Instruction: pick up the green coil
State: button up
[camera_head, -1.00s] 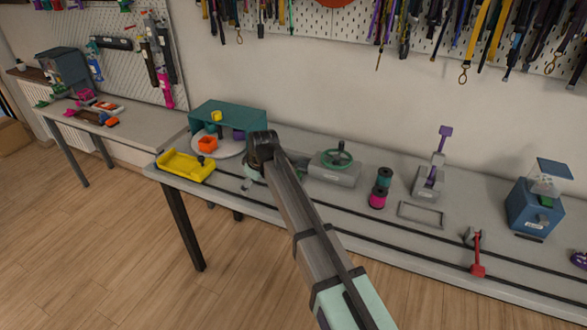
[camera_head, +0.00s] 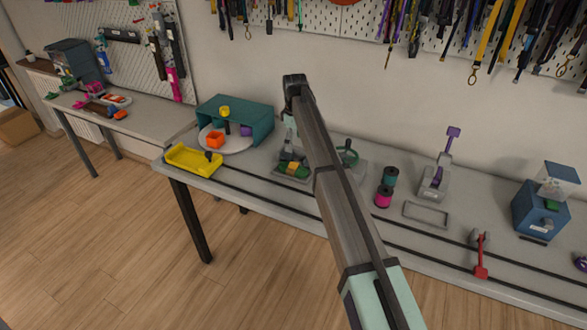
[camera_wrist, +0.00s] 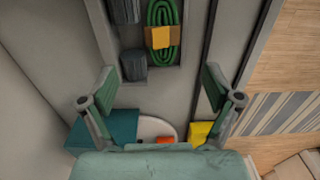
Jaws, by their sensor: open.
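The green coil (camera_wrist: 163,55) is a looped bundle of green cord with an orange-yellow band (camera_wrist: 161,37). In the wrist view it lies in a grey tray (camera_wrist: 150,81) at the top of the picture. In the head view the green coil (camera_head: 302,171) shows on the bench, partly hidden by my arm. My gripper (camera_wrist: 160,82) is open and empty, its fingers spread wide. The coil lies beyond the fingertips, around the middle of the gap, and is not between them. My gripper is mostly hidden in the head view.
Dark grey bundles (camera_wrist: 132,64) lie in the tray left of the coil. On the bench are a yellow holder (camera_head: 193,160), a round plate with a teal screen (camera_head: 240,117), a green-wheeled device (camera_head: 347,152) and stacked spools (camera_head: 386,188). Dark rails run along the bench.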

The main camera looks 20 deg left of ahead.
jog(key=p, duration=0.2)
send_over(293, 167)
jog(key=f, duration=0.6)
jog(key=shift+w+d+f, duration=0.1)
jog(key=shift+d, duration=0.15)
jog(key=shift+a+f+p, duration=0.15)
jog(key=shift+f+p, duration=0.35)
jog(key=shift+f, duration=0.8)
jog(key=shift+a+f+p, duration=0.1)
jog(key=shift+f+p, duration=0.35)
jog(key=shift+f, duration=0.85)
jog(key=c, duration=1.5)
jog(key=shift+o, duration=0.2)
jog(key=shift+r, duration=0.2)
